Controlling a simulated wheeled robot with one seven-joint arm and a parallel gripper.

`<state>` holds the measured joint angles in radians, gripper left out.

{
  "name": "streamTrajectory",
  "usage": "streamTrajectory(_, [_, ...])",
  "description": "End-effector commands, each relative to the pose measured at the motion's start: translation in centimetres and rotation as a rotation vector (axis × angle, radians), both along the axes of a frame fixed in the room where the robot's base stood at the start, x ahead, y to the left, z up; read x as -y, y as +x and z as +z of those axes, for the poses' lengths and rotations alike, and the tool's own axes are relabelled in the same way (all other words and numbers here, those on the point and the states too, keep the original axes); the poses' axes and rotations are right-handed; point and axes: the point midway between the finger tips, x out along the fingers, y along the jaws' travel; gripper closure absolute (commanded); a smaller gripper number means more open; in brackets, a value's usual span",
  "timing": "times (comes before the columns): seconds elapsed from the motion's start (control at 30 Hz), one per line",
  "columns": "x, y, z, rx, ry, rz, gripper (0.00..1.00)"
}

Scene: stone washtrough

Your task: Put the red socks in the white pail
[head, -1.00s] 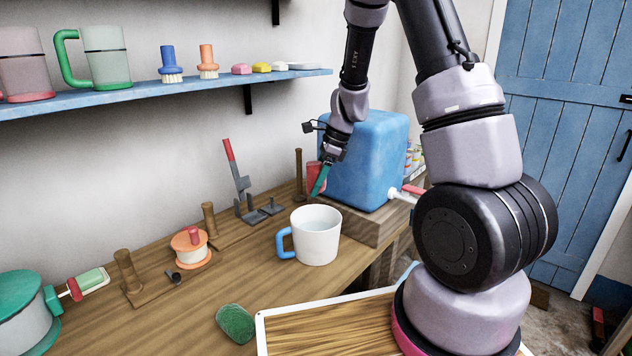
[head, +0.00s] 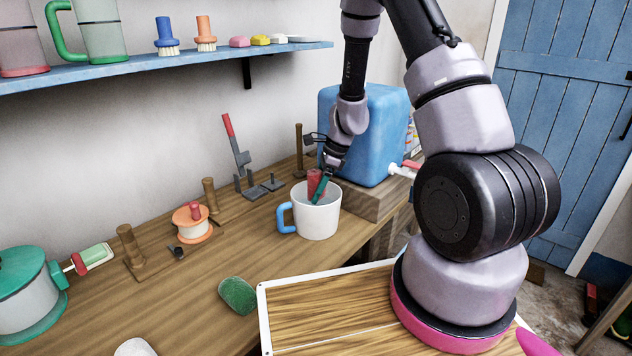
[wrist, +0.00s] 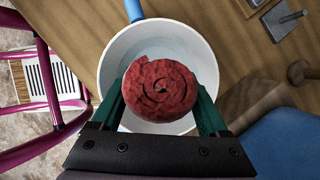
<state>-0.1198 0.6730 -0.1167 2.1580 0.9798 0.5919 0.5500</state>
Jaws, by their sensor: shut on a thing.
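The red socks (wrist: 160,90) are a rolled red bundle with a spiral end. My gripper (wrist: 160,108) is shut on them, one green finger on each side. In the head view the red socks (head: 315,182) show at the mouth of the white pail, partly hidden by my gripper (head: 321,190). The white pail (head: 318,221) has a blue handle and stands upright on the wooden bench. In the wrist view the socks lie over the opening of the pail (wrist: 112,62), whose pale inside shows around them. I cannot tell whether they touch its inside.
A blue tank (head: 385,135) with a tap stands on a wooden block just right of the pail. A green scrubber (head: 237,295) lies on the bench in front. A grey clamp (head: 243,165) and wooden pegs (head: 209,194) stand along the back.

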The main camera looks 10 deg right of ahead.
Motion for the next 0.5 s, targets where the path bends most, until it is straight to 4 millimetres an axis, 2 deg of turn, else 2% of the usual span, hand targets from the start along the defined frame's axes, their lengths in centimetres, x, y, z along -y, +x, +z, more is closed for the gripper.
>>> streamTrajectory(0.37, [-0.05,0.00,-0.43,0.000,0.001,-0.001,0.78])
streamTrajectory(0.4, [-0.04,0.00,-0.44,0.000,0.001,-0.001,0.19])
streamTrajectory(0.43, [-0.05,0.00,-0.43,0.000,0.001,-0.001,0.07])
streamTrajectory(0.47, [-0.04,0.00,-0.43,0.000,0.001,-0.001,0.00])
streamTrajectory(0.5, [-0.05,0.00,-0.42,0.000,0.001,-0.001,0.00])
